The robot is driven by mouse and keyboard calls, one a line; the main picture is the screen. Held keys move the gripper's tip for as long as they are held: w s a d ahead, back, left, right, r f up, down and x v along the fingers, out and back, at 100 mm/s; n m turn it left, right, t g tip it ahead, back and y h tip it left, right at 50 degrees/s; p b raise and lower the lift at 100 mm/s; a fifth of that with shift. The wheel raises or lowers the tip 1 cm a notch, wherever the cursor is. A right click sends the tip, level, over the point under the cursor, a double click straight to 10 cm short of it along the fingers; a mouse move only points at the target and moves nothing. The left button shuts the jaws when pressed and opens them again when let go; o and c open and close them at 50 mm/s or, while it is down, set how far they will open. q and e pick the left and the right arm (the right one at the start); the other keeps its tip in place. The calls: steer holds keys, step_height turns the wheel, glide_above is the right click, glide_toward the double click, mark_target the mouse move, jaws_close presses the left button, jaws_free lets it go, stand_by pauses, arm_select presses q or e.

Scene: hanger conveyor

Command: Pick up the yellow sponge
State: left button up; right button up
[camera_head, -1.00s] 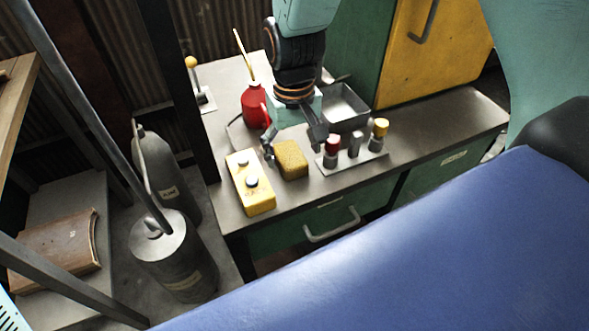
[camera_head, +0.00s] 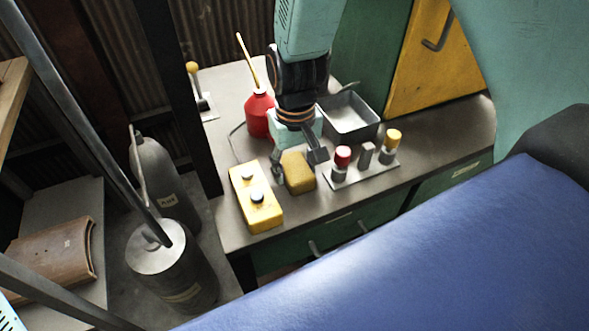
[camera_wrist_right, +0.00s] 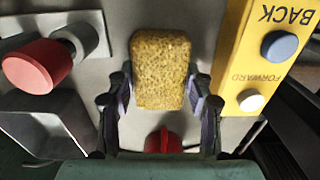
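The yellow sponge (camera_head: 298,174) is a speckled block on the grey bench top, right of the yellow control box. My right gripper (camera_head: 299,162) reaches down over it from above, with one finger on its left and one on its right. In the right wrist view the sponge (camera_wrist_right: 160,68) lies between the two finger pads of the right gripper (camera_wrist_right: 160,92). The pads are very close to its sides; I cannot tell whether they press on it. The sponge appears to rest on the bench. My left gripper is not in view.
The yellow control box (camera_head: 246,212) with two buttons is close on the left. A small plate (camera_head: 347,183) with red and yellow knobs is close on the right. A red oil can (camera_head: 257,120) and a grey metal tray (camera_head: 369,131) stand behind.

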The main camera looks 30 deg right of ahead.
mark_target(297, 166)
steer(key=shift+s+d+r, duration=0.15)
steer(key=shift+s+r, duration=0.05)
steer(key=shift+s, duration=0.15)
steer(key=c, duration=0.3)
steer(key=shift+w, duration=0.3)
steer(key=shift+c, duration=0.2)
steer(key=shift+w+r, duration=0.1)
steer(key=shift+r, duration=0.15)
step_height(297, 166, up, 9)
steer(key=p, duration=0.2)
steer(key=shift+p, duration=0.4)
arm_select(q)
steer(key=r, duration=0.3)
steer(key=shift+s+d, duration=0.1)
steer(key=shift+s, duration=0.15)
arm_select(e)
steer(key=shift+s+r, duration=0.15)
steer(key=shift+s, duration=0.05)
steer(key=o, duration=0.4)
steer(key=shift+w, duration=0.1)
steer(key=c, duration=0.4)
steer(key=shift+c, duration=0.3)
